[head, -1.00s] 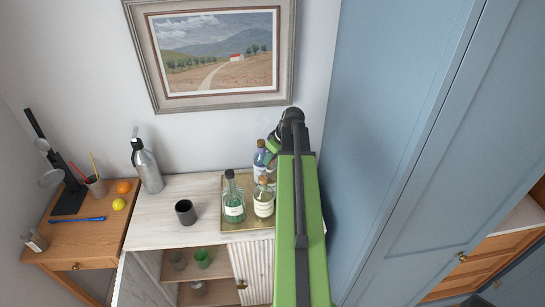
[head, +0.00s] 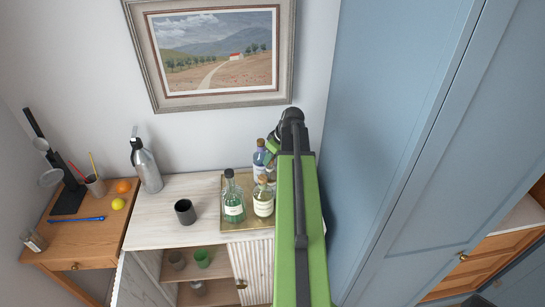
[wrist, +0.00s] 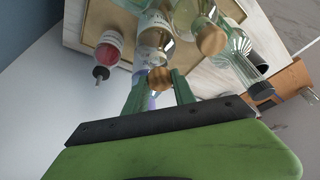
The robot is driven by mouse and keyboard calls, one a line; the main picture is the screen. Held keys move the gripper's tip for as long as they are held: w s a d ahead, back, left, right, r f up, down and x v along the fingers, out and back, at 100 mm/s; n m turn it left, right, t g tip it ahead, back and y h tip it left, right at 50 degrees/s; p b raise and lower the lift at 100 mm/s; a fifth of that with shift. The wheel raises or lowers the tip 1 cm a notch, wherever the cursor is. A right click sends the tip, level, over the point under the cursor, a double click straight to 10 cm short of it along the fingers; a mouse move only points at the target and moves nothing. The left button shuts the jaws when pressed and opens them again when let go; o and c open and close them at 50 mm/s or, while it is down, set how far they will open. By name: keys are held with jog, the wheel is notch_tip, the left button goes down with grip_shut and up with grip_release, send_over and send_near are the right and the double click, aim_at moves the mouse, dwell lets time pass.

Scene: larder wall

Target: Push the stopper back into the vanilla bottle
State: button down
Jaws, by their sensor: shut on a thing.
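In the wrist view, my gripper (wrist: 157,86) is shut on a round cork stopper (wrist: 160,78), which shows between its two green fingers. The stopper is in line with a pale-labelled clear bottle (wrist: 155,36), which I take for the vanilla bottle. I cannot read its label, and I cannot tell how deep the stopper sits in the neck. In the head view, my green arm hides most of this bottle and the fingertips. A bit of my gripper (head: 273,150) shows beside the blue bottle (head: 259,158).
A green bottle (head: 233,205) and a corked clear bottle (head: 263,204) stand close by on the gold tray (head: 240,228). A red bottle (wrist: 108,48) shows in the wrist view. A dark cup (head: 185,212) stands left. The blue cabinet (head: 390,140) is close on the right.

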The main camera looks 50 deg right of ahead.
jog(key=shift+f+b, duration=0.4)
dwell(0.8)
jog(key=c, duration=0.9)
grip_release()
jog(key=shift+c, duration=0.2)
jog(key=shift+o, duration=0.2)
jog(key=o, duration=0.4)
jog(key=shift+r, duration=0.15)
notch_tip(320, 180, up, 7)
jog(key=p, duration=0.7)
